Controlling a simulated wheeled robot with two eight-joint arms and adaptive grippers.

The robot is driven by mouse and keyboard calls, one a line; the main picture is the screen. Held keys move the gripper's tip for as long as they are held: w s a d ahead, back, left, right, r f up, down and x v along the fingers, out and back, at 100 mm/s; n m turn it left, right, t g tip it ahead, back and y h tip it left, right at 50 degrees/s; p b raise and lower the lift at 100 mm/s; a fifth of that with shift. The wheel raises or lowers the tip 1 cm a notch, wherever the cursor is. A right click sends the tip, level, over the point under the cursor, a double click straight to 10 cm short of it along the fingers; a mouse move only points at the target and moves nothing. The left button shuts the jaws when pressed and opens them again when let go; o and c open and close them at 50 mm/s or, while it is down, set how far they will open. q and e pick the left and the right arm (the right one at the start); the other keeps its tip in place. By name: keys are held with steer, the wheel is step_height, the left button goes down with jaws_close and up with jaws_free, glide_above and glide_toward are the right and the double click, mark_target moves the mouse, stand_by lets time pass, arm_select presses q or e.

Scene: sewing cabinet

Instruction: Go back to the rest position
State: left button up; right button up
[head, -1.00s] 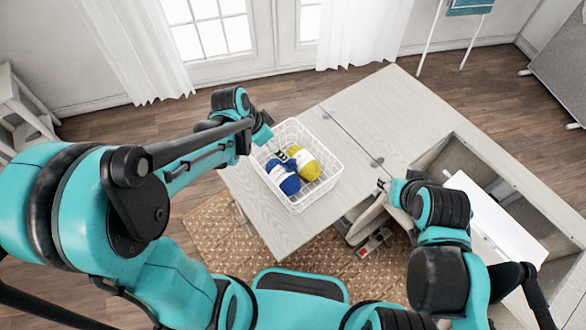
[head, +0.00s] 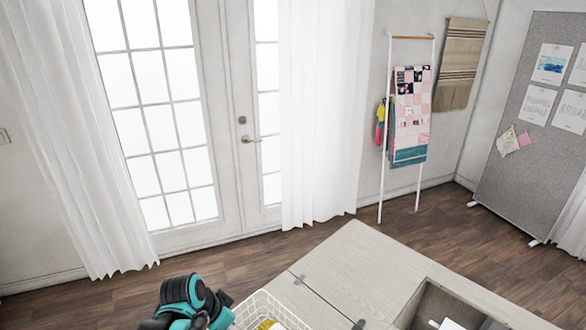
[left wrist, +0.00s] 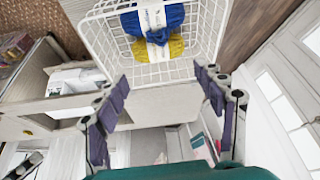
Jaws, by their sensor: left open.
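My left gripper (left wrist: 162,115) is open and empty in the left wrist view, with its two dark-padded fingers apart. Ahead of it is the white wire basket (left wrist: 95,38), holding a blue yarn ball (left wrist: 168,18) and a yellow yarn ball (left wrist: 175,47), each with a pale band. The fingers are outside the basket. In the head view, part of my left arm shows at the bottom beside the basket (head: 262,300), with only a bit of yellow yarn (head: 268,324) in sight. My right gripper is not visible in the head view.
The pale wooden cabinet top (head: 365,265) has a hinged seam and an open recess (head: 440,305) at the lower right. Behind it stand a white ladder rack (head: 385,170), a grey pinboard (head: 520,130) and glazed doors (head: 240,100) with white curtains. Wood floor lies between.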

arm_select(q)
steer(key=s+a+n+t+y+b, duration=0.2)
steer(key=s+a+n+t+b, duration=0.1)
steer(key=s+n, duration=0.4)
steer(key=s+b, duration=0.1)
steer(key=s, duration=0.2)
steer(key=shift+n+y, duration=0.4)
